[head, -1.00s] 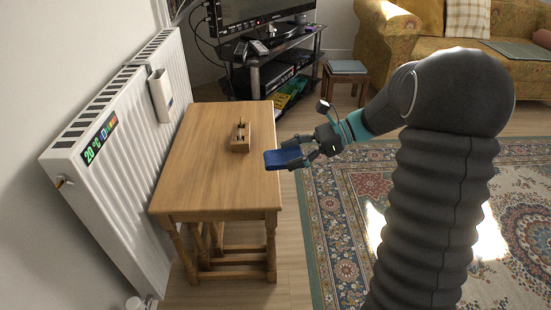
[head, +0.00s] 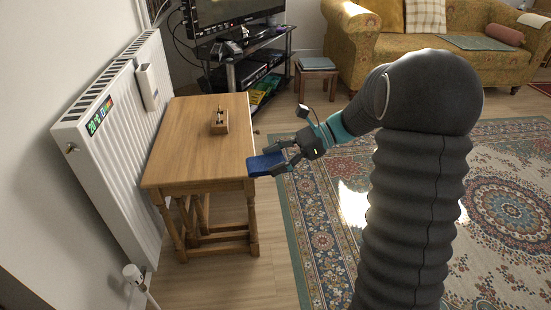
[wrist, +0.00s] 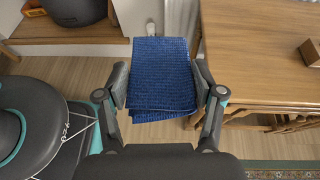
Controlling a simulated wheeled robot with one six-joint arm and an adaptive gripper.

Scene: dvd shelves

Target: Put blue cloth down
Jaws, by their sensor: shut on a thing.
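The blue cloth (head: 265,164) is folded into a flat rectangle and held in my gripper (head: 281,160). In the wrist view the cloth (wrist: 162,75) sits between both fingers of my gripper (wrist: 162,88), which press on its left and right sides. In the head view the cloth is at the right edge of the wooden table (head: 197,145). In the wrist view floor shows around the cloth's near end, and the table (wrist: 255,60) lies to its right. I cannot tell how high the cloth is above the tabletop level.
A small wooden block with dark pegs (head: 220,126) stands on the table's right half. The rest of the tabletop is clear. A white radiator (head: 118,150) runs along the table's left side. A TV stand (head: 258,75) is behind, and a patterned rug (head: 325,215) lies at right.

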